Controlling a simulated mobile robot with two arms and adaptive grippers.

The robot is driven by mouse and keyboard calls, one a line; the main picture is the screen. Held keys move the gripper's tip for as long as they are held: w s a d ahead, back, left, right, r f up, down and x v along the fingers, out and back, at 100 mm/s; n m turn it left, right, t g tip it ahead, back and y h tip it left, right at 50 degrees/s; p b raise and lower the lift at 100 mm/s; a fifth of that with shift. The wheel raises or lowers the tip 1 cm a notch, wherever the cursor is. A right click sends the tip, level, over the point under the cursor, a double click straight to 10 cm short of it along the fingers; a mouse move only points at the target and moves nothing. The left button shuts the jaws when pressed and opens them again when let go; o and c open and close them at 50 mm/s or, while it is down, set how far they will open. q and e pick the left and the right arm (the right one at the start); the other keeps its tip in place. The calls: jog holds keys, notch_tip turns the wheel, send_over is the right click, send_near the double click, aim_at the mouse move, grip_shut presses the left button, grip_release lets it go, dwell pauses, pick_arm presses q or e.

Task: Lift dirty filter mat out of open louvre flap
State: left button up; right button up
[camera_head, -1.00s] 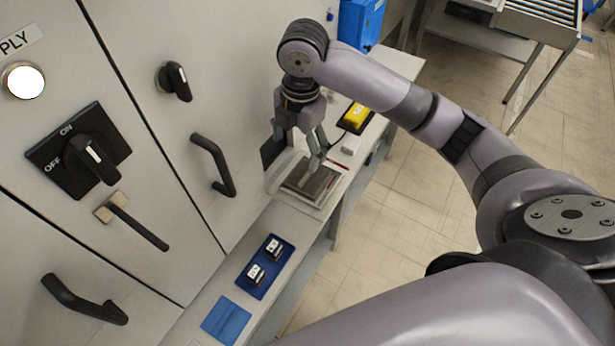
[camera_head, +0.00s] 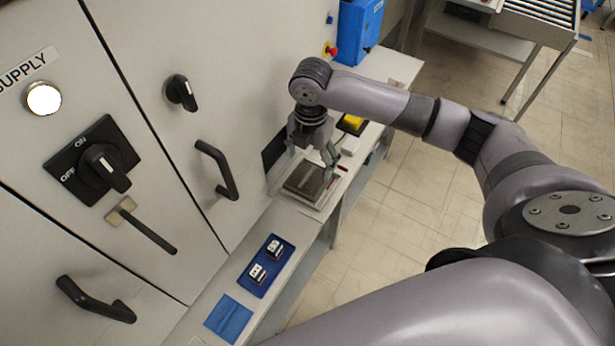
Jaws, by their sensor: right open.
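A dark grey, flat, mat-like panel (camera_head: 306,181) lies in a pale frame (camera_head: 317,205) on the narrow bench against the cabinet. It looks like the filter mat in the lowered louvre flap, but it is too small to be sure. A dark patch (camera_head: 272,152) on the cabinet face beside it may be the opening. My right gripper (camera_head: 313,154) points down above the far part of the panel, open and empty. One finger shows clearly; the other is partly hidden. I cannot tell whether the fingertips touch the panel. My left gripper is out of view.
The cabinet has a black handle (camera_head: 216,170) and rotary switches close left of my right arm. A blue tray (camera_head: 264,268) with two small blocks and a blue cloth (camera_head: 228,318) lie nearer on the bench. A yellow device (camera_head: 352,122) and a white box (camera_head: 349,146) stand beyond the gripper.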

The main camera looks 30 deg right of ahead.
aim_at(313, 182)
jog(key=f+p, duration=0.1)
jog(key=f, duration=0.1)
jog(key=s+f+p, duration=0.1)
jog(key=f, duration=0.1)
jog(key=shift+f, duration=0.3)
jog(key=shift+w+f, duration=0.1)
jog(key=shift+f, duration=0.35)
jog(key=c, duration=1.2)
jog(key=shift+f, duration=0.1)
jog(key=c, duration=0.5)
jog(key=shift+s, duration=0.2)
grip_shut()
